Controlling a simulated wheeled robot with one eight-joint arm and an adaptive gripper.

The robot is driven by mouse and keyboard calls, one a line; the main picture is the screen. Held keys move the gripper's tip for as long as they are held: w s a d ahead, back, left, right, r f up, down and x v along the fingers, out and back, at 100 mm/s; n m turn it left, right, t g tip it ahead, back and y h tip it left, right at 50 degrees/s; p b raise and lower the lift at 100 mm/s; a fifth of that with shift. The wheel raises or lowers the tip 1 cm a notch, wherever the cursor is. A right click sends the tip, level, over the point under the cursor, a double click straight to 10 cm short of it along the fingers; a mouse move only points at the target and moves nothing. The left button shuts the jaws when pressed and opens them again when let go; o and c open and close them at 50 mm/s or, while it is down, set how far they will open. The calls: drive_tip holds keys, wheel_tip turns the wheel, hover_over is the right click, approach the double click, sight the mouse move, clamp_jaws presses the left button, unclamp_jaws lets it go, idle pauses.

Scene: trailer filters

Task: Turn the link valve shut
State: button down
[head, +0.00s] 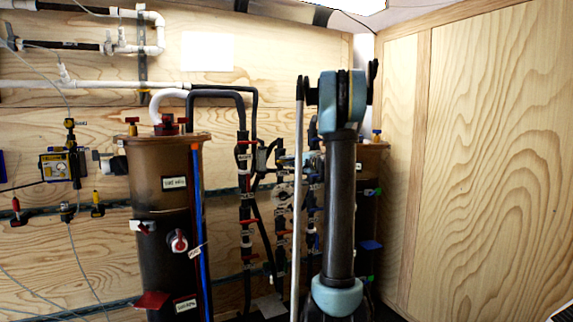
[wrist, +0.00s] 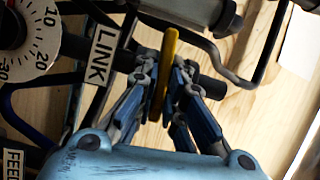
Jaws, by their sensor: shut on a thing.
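In the wrist view, the link valve's yellow handle (wrist: 171,45) stands between my fingers, seen nearly edge-on. It lies beside the white "LINK" label (wrist: 101,52) on the dark pipework. My gripper (wrist: 163,72) is shut on this handle, with a blue-grey finger pressed to each side. The valve body is mostly hidden behind the fingers. In the head view, my arm covers the gripper and most of the valve area, so the yellow handle cannot be made out there.
A round dial gauge (wrist: 22,35) is at the upper left of the wrist view, and a dark bent pipe (wrist: 215,55) at the right. In the head view, a brown tank (head: 160,225) stands left of the pipes. A bare wooden wall (head: 490,150) closes the right side.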

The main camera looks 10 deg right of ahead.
drive_tip(key=shift+d+f+m, duration=0.1)
drive_tip(key=shift+d+m, duration=0.05)
drive_tip(key=shift+m, duration=0.45)
drive_tip(key=c, duration=1.7)
unclamp_jaws()
drive_tip(key=v, duration=1.1)
drive_tip(key=shift+s+d+f, duration=0.3)
drive_tip(key=shift+a, duration=0.1)
